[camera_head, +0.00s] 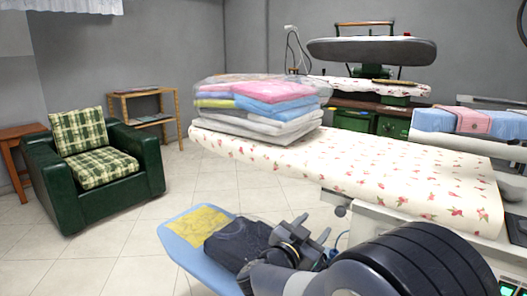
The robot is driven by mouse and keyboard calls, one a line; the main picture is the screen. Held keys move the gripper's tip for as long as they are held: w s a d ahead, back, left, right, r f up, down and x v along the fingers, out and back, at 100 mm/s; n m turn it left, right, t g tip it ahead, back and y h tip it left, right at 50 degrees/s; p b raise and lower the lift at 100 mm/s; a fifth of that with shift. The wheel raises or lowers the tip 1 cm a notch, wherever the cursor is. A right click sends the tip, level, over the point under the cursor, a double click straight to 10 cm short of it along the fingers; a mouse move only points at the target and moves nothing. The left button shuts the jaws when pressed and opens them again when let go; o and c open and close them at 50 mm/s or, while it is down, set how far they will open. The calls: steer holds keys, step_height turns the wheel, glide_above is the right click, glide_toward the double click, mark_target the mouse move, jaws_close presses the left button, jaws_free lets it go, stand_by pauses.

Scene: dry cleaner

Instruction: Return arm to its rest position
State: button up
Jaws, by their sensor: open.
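My gripper (318,240) is at the lower middle of the head view, at the end of my dark arm. Its jaws are open, with nothing seen between them. It is over or beside the right part of a light blue board (180,243). A folded dark blue garment (236,243) lies on the board just left of my gripper. I cannot tell whether the gripper touches the garment. A yellow patterned cloth (197,226) lies on the board further left. My arm hides the board's right part.
A flower-patterned ironing table (400,170) stands behind my arm, bearing a stack of folded cloths (262,108). A green pressing machine (372,50) is behind it. A green armchair (95,165) and a wooden shelf (145,100) stand left. Tiled floor between is clear.

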steer(key=b+x, duration=0.1)
steer(key=x, duration=0.5)
steer(key=shift+w+d+n+b, duration=0.2)
steer(key=shift+w+n+b, duration=0.1)
steer(key=shift+n+b, duration=0.1)
steer(key=shift+s, duration=0.1)
